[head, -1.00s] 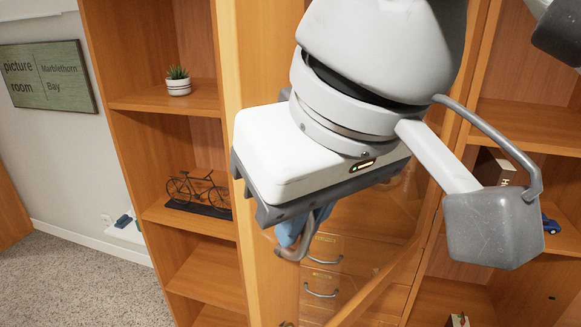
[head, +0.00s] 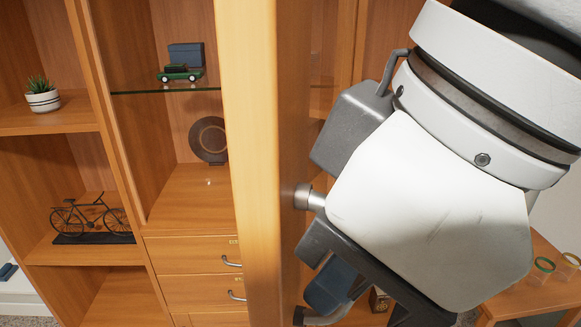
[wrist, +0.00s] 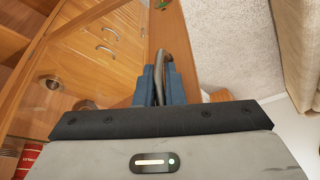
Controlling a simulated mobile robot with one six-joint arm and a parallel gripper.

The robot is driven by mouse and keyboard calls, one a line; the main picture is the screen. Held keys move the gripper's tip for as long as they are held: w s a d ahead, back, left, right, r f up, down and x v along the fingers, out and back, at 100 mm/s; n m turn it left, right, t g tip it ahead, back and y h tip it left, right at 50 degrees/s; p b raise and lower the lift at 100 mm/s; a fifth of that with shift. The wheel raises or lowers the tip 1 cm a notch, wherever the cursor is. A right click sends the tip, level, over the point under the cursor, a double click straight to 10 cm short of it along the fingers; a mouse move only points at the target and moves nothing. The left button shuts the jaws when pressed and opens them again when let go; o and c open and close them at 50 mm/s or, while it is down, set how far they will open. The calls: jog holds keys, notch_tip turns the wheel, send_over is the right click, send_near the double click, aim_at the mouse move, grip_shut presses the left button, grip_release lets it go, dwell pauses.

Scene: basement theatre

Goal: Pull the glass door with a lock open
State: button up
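The glass door stands swung out from the cabinet, its wooden frame (head: 252,160) seen nearly edge-on in the head view. In the wrist view its glass pane (wrist: 85,70) is at left, with drawers visible through it. A round metal piece, seemingly the lock (head: 303,196), sticks out of the door; it also shows in the wrist view (wrist: 48,83). My gripper (head: 332,288) is right of the door frame. In the wrist view its blue fingers (wrist: 157,86) close around the curved grey door handle (wrist: 177,60). The exact contact is partly hidden.
The uncovered cabinet holds a green toy car (head: 181,73) on a glass shelf, a brown plate (head: 209,139) and drawers (head: 195,262). Left shelves hold a plant (head: 42,95) and a bicycle model (head: 92,218).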

jog(key=o, duration=0.4)
jog(key=shift+o, duration=0.2)
jog(key=shift+r, duration=0.1)
jog(key=v, duration=0.7)
jog(key=shift+r, duration=0.35)
